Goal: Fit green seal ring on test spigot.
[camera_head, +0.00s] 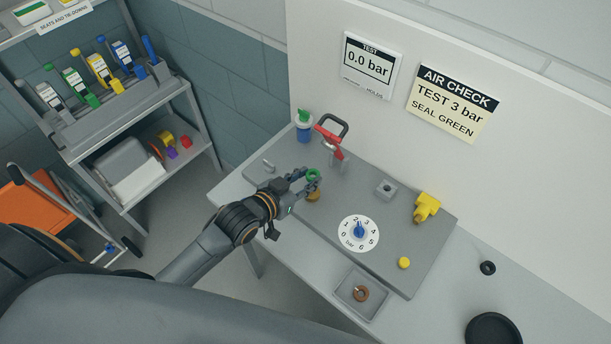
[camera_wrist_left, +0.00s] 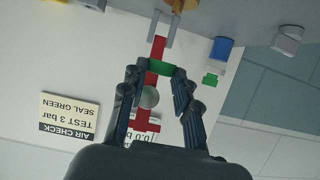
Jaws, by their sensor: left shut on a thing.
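My left gripper (camera_head: 312,177) is shut on the green seal ring (camera_head: 314,173) above the grey bench plate. The ring also shows between the fingertips in the left wrist view (camera_wrist_left: 160,67). A short brass-brown spigot (camera_head: 314,196) stands on the plate just below the ring in the head view. The fingers partly hide it, and I cannot tell whether ring and spigot touch. My right gripper is not in view.
A blue bottle with a green top (camera_head: 304,128) stands at the plate's back left corner. The dial (camera_head: 358,233), yellow button (camera_head: 404,263), grey block (camera_head: 385,189) and yellow fitting (camera_head: 427,207) lie right. A tray (camera_head: 346,291) holds a brown ring. The display (camera_head: 370,66) reads 0.0 bar.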

